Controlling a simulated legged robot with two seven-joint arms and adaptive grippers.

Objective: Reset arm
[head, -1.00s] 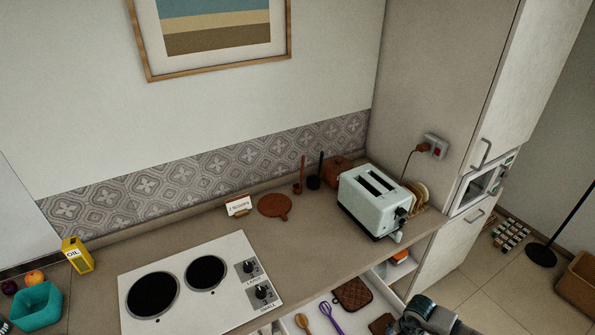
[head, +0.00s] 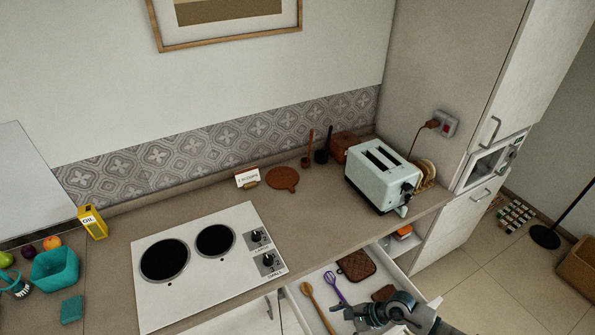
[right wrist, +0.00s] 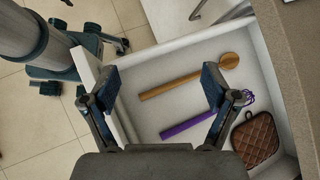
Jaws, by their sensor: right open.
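My right gripper (right wrist: 160,88) is open and empty above an open white drawer (right wrist: 150,45) in the right wrist view. Between and beyond its fingers lie a wooden spoon (right wrist: 185,78) and a purple utensil (right wrist: 188,124) on the drawer floor. A brown quilted pot holder (right wrist: 255,138) lies to their right. In the head view my right arm (head: 395,310) comes in at the bottom, over the drawer's front. The wooden spoon (head: 318,305), purple utensil (head: 335,287) and pot holder (head: 356,265) show there too. My left gripper is in neither view.
The countertop (head: 310,225) holds a hob (head: 207,300), a toaster (head: 380,178), a yellow oil container (head: 92,222) and a teal bowl (head: 55,268). A tall cabinet (head: 440,70) closes off the right end.

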